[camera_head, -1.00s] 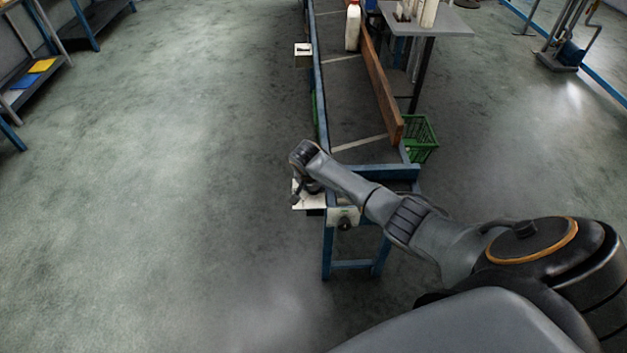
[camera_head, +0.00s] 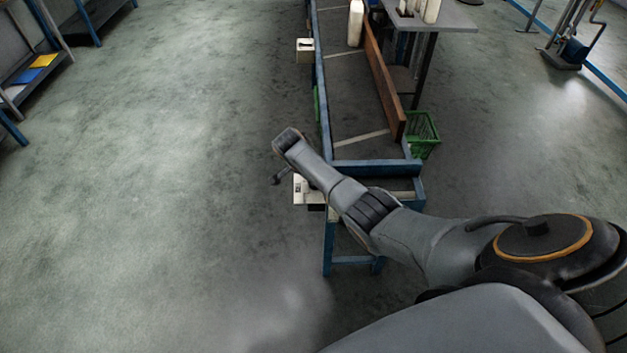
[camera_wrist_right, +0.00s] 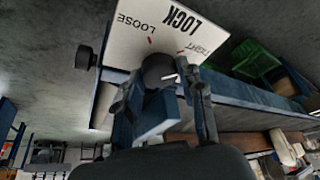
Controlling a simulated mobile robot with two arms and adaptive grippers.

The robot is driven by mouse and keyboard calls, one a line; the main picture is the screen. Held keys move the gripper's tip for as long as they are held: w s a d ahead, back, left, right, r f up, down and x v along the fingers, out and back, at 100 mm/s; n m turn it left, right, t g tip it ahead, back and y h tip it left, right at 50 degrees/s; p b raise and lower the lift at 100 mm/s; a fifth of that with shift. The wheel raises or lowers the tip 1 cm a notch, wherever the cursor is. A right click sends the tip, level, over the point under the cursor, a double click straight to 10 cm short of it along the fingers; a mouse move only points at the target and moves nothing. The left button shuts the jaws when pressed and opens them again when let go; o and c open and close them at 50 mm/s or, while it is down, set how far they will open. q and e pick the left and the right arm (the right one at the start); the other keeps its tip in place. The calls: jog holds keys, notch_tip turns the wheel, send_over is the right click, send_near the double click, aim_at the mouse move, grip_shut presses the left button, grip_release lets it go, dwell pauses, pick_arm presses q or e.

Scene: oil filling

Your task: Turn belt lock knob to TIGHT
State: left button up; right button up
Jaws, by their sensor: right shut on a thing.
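The belt lock knob (camera_wrist_right: 157,69) is round and black with a white pointer line, in the right wrist view. The pointer line points right, to the TIGHT side and below that mark. My right gripper (camera_wrist_right: 165,80) is shut on the knob, a finger at each side. My left gripper is in neither view.
The blue-framed conveyor (camera_head: 375,168) runs away from me with a brown board (camera_head: 384,85) along it. A white bottle (camera_head: 355,22) stands at its far part. A green basket (camera_head: 422,135) and a grey table (camera_head: 445,18) are to the right. The floor at left is clear.

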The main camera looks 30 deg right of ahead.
dwell(0.3)
jog(key=o, duration=0.9)
jog(key=v, duration=1.2)
jog(key=shift+f, duration=0.1)
